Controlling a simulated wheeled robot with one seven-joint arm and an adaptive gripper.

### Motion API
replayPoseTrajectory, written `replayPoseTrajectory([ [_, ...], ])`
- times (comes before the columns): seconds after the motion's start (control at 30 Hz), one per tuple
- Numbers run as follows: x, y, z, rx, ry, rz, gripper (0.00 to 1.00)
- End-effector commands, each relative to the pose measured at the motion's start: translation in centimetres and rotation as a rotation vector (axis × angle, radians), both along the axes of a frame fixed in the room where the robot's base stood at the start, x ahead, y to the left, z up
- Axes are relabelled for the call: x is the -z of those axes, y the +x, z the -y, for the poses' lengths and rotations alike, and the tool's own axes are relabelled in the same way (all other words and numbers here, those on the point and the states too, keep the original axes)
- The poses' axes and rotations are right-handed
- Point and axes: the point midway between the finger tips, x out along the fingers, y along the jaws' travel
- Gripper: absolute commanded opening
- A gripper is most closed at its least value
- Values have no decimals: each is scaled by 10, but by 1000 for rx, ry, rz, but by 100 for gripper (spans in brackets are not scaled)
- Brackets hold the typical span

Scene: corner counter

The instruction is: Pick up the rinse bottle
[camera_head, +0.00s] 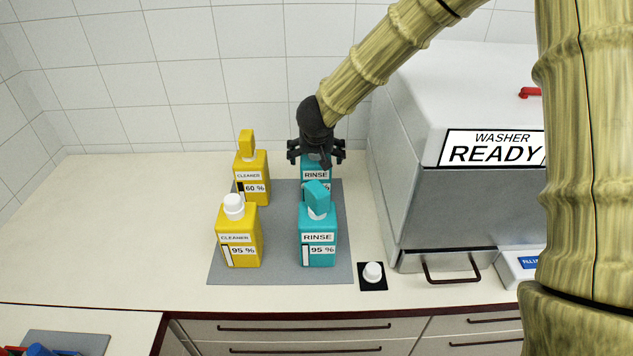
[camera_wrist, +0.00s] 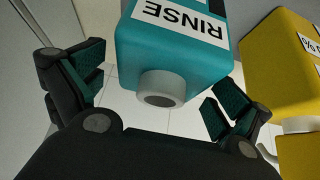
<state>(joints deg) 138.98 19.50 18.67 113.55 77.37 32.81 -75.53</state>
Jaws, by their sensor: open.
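Two teal bottles labelled RINSE stand on a grey mat (camera_head: 281,275). The front rinse bottle (camera_head: 317,252) is marked 95 % and has a white neck with a teal top. The rear rinse bottle (camera_head: 322,197) is partly hidden behind it and under my gripper (camera_head: 316,158); its percentage is mostly covered. In the wrist view, a rinse bottle (camera_wrist: 172,55) with a white neck and a dark round opening lies between the spread fingers of my gripper (camera_wrist: 153,82). The fingers are open, and I see no contact with the bottle.
A yellow front cleaner bottle (camera_head: 240,240) and a rear one (camera_head: 255,185) stand left of the rinse bottles. A white cap (camera_head: 373,272) sits on a black square (camera_head: 372,286). The washer (camera_head: 450,215), reading READY, is close on the right.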

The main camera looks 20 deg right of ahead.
Motion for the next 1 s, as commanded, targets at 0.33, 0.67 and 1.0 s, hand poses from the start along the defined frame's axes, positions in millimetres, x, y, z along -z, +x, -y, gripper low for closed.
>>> replayPoseTrajectory([
  [0.33,17,10,2,-1,1,0,100],
  [0.67,17,10,2,-1,1,0,71],
  [1.0,17,10,2,0,0,0,9],
])
